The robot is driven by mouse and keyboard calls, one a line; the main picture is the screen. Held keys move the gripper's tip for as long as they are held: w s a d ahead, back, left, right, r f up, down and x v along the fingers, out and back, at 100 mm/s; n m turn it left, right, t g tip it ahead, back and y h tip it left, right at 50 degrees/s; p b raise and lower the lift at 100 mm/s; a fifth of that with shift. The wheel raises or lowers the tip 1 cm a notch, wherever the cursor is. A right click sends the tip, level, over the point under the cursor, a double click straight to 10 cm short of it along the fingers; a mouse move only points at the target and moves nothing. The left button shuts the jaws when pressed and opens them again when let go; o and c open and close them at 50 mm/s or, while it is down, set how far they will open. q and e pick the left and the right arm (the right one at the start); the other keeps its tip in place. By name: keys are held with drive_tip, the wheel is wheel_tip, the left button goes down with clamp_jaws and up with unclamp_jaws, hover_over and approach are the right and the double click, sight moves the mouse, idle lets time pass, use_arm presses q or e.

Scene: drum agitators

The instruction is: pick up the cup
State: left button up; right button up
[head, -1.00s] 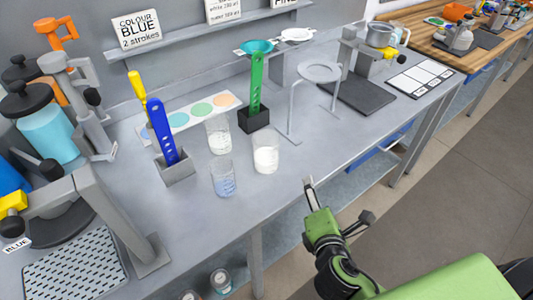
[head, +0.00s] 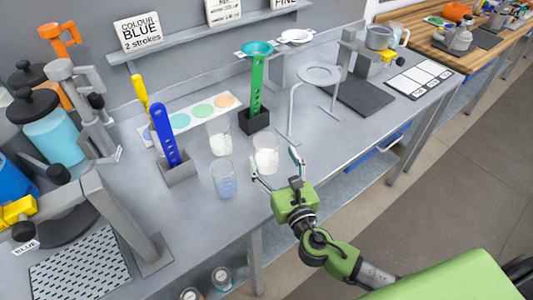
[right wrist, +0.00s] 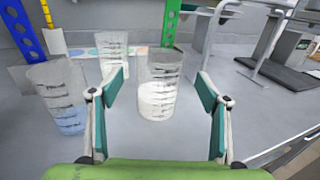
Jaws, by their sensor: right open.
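Three clear cups with marked sides stand upright on the grey bench. The front right cup (head: 266,155) holds something white; in the right wrist view this cup (right wrist: 158,88) stands ahead, between the open fingers and a little beyond their tips. The cup with blue contents (head: 223,180) stands front left, and shows at the left of the wrist view (right wrist: 60,98). A third cup with white contents (head: 219,137) stands behind, and shows further back in the wrist view (right wrist: 112,52). My right gripper (head: 273,166) is open and empty at the bench's front edge. My left gripper is out of view.
A grey ring stand (head: 319,75) is right of the cups. Dispensers crowd the left.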

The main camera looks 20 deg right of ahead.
sight(263, 137)
drive_tip(key=shift+w+r, duration=0.2)
drive_tip(key=shift+w, duration=0.3)
drive_tip(key=w+p, duration=0.1)
drive_tip(key=w, duration=0.3)
drive_tip(key=shift+w+a+p, duration=0.2)
drive_tip(key=shift+w+p, duration=0.1)
drive_tip(key=shift+p, duration=0.1)
drive_tip(key=c, duration=1.4)
